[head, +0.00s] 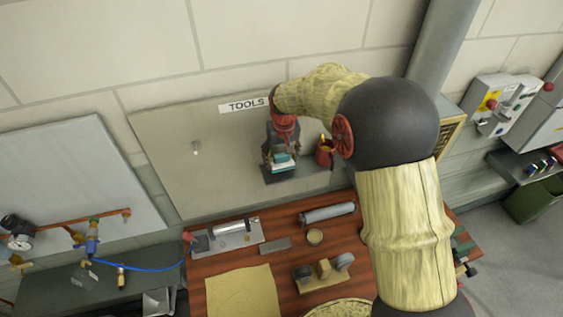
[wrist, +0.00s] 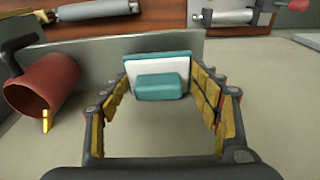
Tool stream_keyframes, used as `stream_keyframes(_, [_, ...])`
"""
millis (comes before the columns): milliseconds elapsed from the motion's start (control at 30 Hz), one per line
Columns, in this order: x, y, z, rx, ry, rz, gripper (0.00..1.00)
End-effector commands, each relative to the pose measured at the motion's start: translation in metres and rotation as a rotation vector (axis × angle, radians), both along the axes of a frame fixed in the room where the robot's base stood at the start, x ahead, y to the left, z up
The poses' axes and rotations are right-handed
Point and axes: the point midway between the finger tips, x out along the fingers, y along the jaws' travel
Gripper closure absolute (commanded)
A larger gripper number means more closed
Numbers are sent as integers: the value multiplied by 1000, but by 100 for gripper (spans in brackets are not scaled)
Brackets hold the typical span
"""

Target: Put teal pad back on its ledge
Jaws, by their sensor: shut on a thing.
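The teal pad (head: 283,160) has a teal grip block, a white layer and a teal edge. In the wrist view the pad (wrist: 158,88) sits between the two yellow-padded fingers. My gripper (head: 281,154) is shut on it, with the fingertips (wrist: 160,82) at its two sides. The grey ledge (head: 298,174) sticks out low on the tools board, just under the pad. In the wrist view the ledge (wrist: 90,62) stands right behind the pad's flat face. I cannot tell whether pad and ledge touch. My wrist hides part of the board.
A red cup-shaped holder (head: 325,153) with a yellow item stands beside the ledge on the right; it also shows in the wrist view (wrist: 42,86).

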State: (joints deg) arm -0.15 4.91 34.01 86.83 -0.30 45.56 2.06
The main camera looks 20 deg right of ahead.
Motion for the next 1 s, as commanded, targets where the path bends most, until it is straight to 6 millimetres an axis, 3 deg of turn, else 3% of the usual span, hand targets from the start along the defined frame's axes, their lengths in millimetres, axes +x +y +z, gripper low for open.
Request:
stream_keyframes(133, [-2, 0, -21, 0, 4, 0, 61])
stream_keyframes(533, [-1, 0, -27, 0, 2, 0, 61])
stream_keyframes(567, [-2, 0, -27, 0, 2, 0, 35])
stream_keyframes(833, [-2, 0, -26, 0, 3, 0, 20])
stream_keyframes(1000, [-1, 0, -26, 0, 2, 0, 19])
